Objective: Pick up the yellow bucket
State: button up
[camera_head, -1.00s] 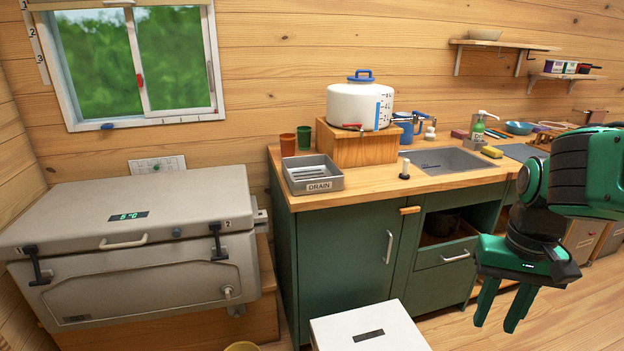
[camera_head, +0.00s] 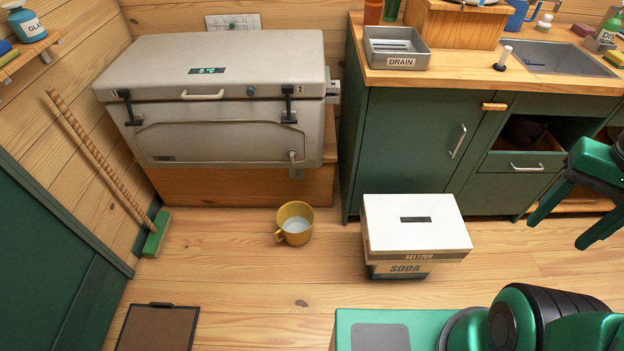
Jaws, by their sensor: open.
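The yellow bucket (camera_head: 295,223) stands upright on the wooden floor in front of the grey cooler. It looks like a large mug with a handle on its left side, and something pale shows inside it. My gripper (camera_head: 562,232) is at the right edge of the view, pointing down, open and empty. It is well to the right of the bucket and apart from it, with the white-topped box between them in the picture. Part of my gripper is cut off by the frame edge.
A white-topped soda box (camera_head: 415,225) stands right of the bucket. The grey cooler (camera_head: 222,95) on a wooden base is behind it, the green cabinet (camera_head: 405,140) behind right. A broom (camera_head: 157,235) leans left; a brown mat (camera_head: 158,329) lies front left. Floor around the bucket is clear.

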aim_at(295, 220)
jog(key=z, duration=0.05)
jog(key=k, duration=0.4)
jog(key=u, duration=0.8)
jog(key=i, duration=0.95)
jog(key=u, duration=0.45)
